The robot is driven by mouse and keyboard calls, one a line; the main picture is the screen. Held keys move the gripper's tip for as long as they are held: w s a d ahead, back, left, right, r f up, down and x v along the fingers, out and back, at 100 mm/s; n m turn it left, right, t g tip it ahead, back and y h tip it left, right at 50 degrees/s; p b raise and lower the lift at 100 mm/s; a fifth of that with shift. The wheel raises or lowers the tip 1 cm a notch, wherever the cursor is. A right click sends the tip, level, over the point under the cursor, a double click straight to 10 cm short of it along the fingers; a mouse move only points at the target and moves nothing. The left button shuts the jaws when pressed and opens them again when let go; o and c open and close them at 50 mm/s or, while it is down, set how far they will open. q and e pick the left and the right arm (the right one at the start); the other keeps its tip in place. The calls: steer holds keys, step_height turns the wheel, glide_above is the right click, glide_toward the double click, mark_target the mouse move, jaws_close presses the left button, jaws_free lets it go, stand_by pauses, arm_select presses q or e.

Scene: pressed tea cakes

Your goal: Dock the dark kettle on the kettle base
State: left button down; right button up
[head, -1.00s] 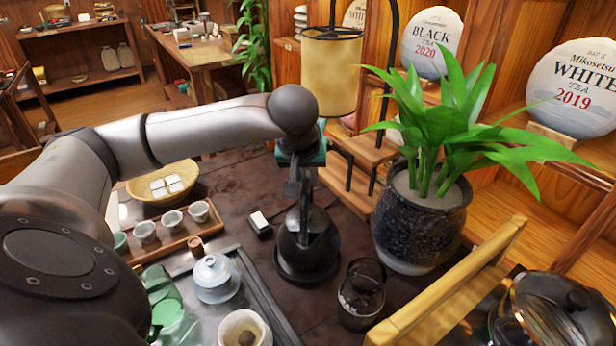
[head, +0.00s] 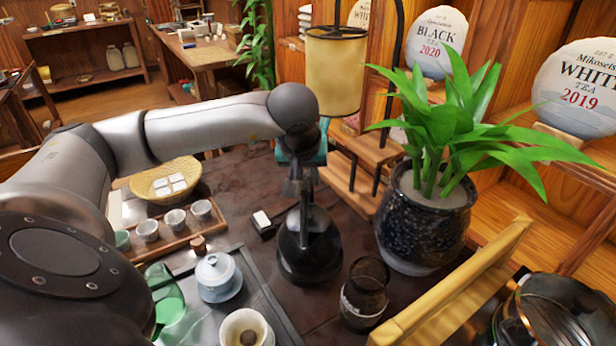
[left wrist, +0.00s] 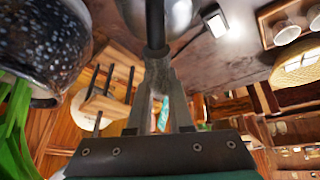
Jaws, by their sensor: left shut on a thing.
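The dark kettle (head: 306,250) stands upright near the middle of the dark table in the head view. Part of its shiny body (left wrist: 178,14) shows at the top of the left wrist view. My left gripper (head: 301,182) is above it, shut on its upright handle. The fingers also show in the left wrist view (left wrist: 156,85), one on each side of the dark handle. The kettle base cannot be told apart from the kettle's dark bottom, so I cannot tell whether the kettle touches it. My right gripper is not in view.
A dark glass (head: 364,298) stands close at the kettle's right front, with a potted plant (head: 424,225) behind it. A small black-and-white item (head: 262,221) lies left of the kettle. A tea tray (head: 262,290) with a lidded white cup (head: 218,278) is at left front.

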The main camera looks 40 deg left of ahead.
arm_select(q)
steer(key=shift+f+b, duration=0.35)
steer(key=shift+b, duration=0.1)
stand_by(0.4)
steer(key=c, duration=1.1)
jaws_free()
steer(key=shift+f, duration=0.15)
